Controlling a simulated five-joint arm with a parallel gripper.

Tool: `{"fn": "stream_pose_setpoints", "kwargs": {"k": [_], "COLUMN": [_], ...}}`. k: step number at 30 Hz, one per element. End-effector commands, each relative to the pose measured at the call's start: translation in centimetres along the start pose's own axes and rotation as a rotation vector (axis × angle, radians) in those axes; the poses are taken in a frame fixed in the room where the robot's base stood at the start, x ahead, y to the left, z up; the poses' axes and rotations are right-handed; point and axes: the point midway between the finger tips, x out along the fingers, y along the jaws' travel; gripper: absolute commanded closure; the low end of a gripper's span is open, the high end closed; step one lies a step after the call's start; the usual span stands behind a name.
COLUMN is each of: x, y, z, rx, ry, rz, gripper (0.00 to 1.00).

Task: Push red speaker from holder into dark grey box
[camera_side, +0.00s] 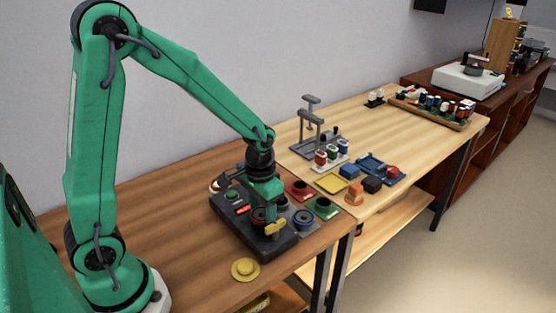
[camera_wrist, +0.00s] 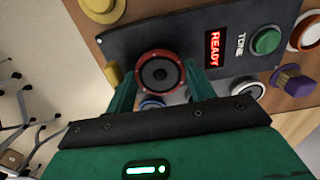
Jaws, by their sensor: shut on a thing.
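A round speaker with a red rim and black cone (camera_wrist: 160,73) sits between the two fingers of my gripper (camera_wrist: 157,84) in the wrist view. My gripper is shut on it. In the side view, my gripper (camera_side: 262,208) is low over the dark grey box (camera_side: 276,244), and the speaker is partly hidden there. The box's top panel (camera_wrist: 170,32) carries a lit red READY label, the word TONE and a green button. The holder cannot be picked out with certainty. Whether the speaker touches the panel cannot be told.
A yellow round piece (camera_side: 245,269) lies in front of the box. Red (camera_side: 298,191) and green (camera_side: 322,207) square pieces with dark round centres lie to its right. A grey clamp stand (camera_side: 312,127) and several small coloured blocks stand on the lighter table. Bare wood lies left of the box.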

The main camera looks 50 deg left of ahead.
Motion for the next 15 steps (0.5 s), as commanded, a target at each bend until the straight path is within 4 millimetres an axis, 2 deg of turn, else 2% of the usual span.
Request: {"fn": "stream_pose_setpoints", "kwargs": {"k": [15], "x": [0.35], "y": [0.0], "z": [0.04], "rx": [0.0], "ry": [-0.002], "rz": [0.0], "gripper": [0.66]}}
